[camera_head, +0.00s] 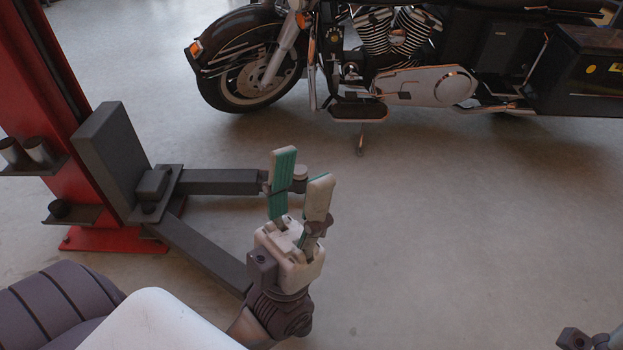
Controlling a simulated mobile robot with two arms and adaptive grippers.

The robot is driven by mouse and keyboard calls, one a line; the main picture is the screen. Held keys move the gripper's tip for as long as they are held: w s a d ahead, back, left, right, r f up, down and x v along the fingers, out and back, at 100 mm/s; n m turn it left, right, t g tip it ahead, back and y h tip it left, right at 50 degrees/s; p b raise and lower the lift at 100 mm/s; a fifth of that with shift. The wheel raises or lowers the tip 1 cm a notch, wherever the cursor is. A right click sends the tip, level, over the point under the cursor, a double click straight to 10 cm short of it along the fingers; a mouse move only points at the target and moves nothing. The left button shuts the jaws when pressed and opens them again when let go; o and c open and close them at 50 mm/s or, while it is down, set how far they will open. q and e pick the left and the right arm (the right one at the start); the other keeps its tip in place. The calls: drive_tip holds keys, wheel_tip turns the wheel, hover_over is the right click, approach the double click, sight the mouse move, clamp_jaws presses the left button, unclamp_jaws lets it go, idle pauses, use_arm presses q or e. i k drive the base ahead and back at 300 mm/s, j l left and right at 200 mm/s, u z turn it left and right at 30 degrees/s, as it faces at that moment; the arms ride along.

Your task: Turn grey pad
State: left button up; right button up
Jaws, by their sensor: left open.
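The grey pad (300,173) is a small round piece at the free end of the upper dark lift arm (222,181). My left gripper (303,163) is open, its two green-and-white fingers pointing up in the picture. The pad shows in the gap between the fingers, partly hidden by them. The fingers seem to be in front of it or around it; I cannot tell whether they touch it. No clear right gripper shows.
The red lift post (45,85) with its dark bracket (112,155) stands at left. A second lift arm (205,250) runs behind my left wrist. A black motorcycle (425,85) stands at the back. Grey floor at right is clear, except a dark part (575,340) in the bottom corner.

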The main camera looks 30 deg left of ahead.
sight(301, 171)
drive_tip(key=i+l+u, duration=0.2)
drive_tip(key=l, duration=0.15)
drive_tip(key=i+l+u, duration=0.15)
drive_tip(key=l, duration=0.25)
drive_tip(key=l+u, duration=0.2)
drive_tip(key=l, duration=0.2)
drive_tip(key=i+l+u, duration=0.2)
drive_tip(key=l, duration=0.2)
drive_tip(key=i+l+u, duration=0.45)
drive_tip(key=i, duration=0.2)
drive_tip(key=i+l+u, duration=0.45)
drive_tip(key=l, duration=0.25)
drive_tip(key=i+l+u, duration=0.1)
drive_tip(key=i+l, duration=0.3)
drive_tip(key=i, duration=0.15)
